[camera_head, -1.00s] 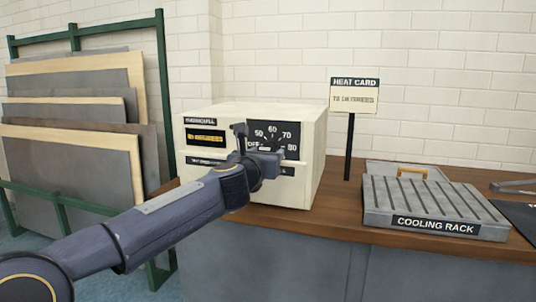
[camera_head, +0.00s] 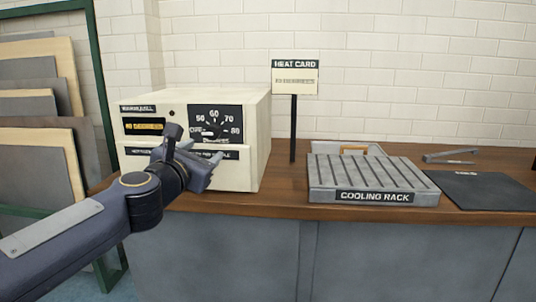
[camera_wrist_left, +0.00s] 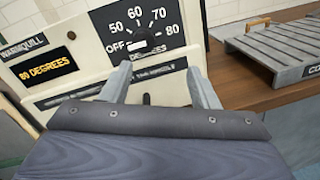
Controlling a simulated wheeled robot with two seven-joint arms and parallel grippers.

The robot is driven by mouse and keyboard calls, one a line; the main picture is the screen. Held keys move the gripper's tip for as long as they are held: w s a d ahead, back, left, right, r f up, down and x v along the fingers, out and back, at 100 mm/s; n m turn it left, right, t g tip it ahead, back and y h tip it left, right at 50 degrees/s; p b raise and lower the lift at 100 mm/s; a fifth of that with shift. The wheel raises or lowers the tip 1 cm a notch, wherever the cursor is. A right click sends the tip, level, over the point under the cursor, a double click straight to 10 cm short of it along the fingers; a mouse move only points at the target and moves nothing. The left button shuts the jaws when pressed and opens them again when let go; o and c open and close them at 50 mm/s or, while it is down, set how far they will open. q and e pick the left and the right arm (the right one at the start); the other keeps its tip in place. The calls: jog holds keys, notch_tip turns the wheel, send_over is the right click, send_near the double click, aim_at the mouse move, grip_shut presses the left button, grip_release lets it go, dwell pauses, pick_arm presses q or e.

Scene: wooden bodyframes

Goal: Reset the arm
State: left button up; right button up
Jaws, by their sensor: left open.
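My left arm comes in from the left, and its gripper (camera_head: 207,168) is in front of the lower face of a cream heater box (camera_head: 264,135), below its dial. In the left wrist view, the two fingers (camera_wrist_left: 160,85) are spread apart with nothing between them, and no contact with the box is clear. The black dial panel (camera_head: 214,123) is marked 50 to 80 and OFF; it also shows in the left wrist view (camera_wrist_left: 150,22). A yellow-lettered display (camera_wrist_left: 48,68) reads 80 DEGREES. My right gripper does not show.
A heat card sign (camera_head: 295,77) stands on a post right of the box. A grey cooling rack (camera_head: 374,182), a dark mat (camera_head: 485,190) and metal tongs (camera_head: 450,156) are further right on the wooden counter (camera_head: 285,205). Boards lean in a green rack (camera_head: 105,90) at left.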

pick_arm(q)
jog(key=s+a+f+m+g+h, duration=0.15)
jog(key=s+f+m+g, duration=1.05)
jog(key=s+f+m, duration=2.05)
notch_tip(320, 180, up, 35)
jog(key=s+n+p, duration=0.1)
jog(key=n+p, duration=0.2)
jog(key=p, duration=2.9)
jog(key=shift+s+f+n+p, duration=0.15)
jog(key=shift+s+n+p, duration=0.15)
jog(key=shift+n+p, duration=0.1)
